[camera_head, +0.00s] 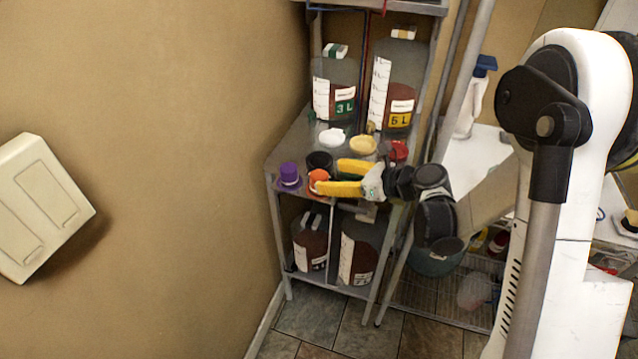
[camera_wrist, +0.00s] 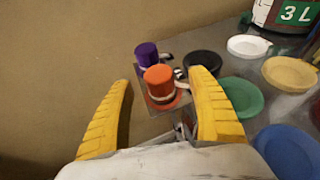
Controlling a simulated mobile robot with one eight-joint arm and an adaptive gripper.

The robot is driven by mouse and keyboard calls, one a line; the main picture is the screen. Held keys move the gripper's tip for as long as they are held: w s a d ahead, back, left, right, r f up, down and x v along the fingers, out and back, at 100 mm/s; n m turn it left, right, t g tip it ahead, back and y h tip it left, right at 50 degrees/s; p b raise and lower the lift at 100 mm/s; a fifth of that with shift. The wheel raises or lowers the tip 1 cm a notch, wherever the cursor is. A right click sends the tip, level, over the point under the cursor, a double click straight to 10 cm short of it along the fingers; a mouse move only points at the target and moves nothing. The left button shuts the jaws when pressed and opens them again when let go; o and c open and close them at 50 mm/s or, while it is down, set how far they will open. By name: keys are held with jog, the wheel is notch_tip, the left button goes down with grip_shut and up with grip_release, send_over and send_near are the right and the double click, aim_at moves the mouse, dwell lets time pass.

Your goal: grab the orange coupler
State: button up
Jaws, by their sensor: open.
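The orange coupler (camera_wrist: 160,82) stands upright near the shelf's front edge, with a wider brim at its base. It also shows in the head view (camera_head: 318,178), beside the tip of the lower yellow finger. My gripper (camera_head: 329,176) is open, its two yellow fingers pointing left over the shelf. In the wrist view my gripper (camera_wrist: 165,85) has a finger on each side of the coupler, with visible gaps between. I cannot tell whether the fingers reach its depth.
A purple coupler (camera_wrist: 146,54) stands just behind the orange one. Black (camera_wrist: 202,65), green (camera_wrist: 240,96), blue (camera_wrist: 288,152), white (camera_wrist: 249,46) and yellow (camera_wrist: 291,73) lids lie to the right. The wall (camera_head: 180,150) is on the left.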

aim_at(323, 176)
jog(key=b+x, duration=0.1)
jog(key=x, duration=0.4)
jog(key=shift+s+f+b, duration=0.15)
jog(key=shift+s+b, duration=0.05)
jog(key=shift+b, duration=0.1)
jog(key=c, duration=1.4)
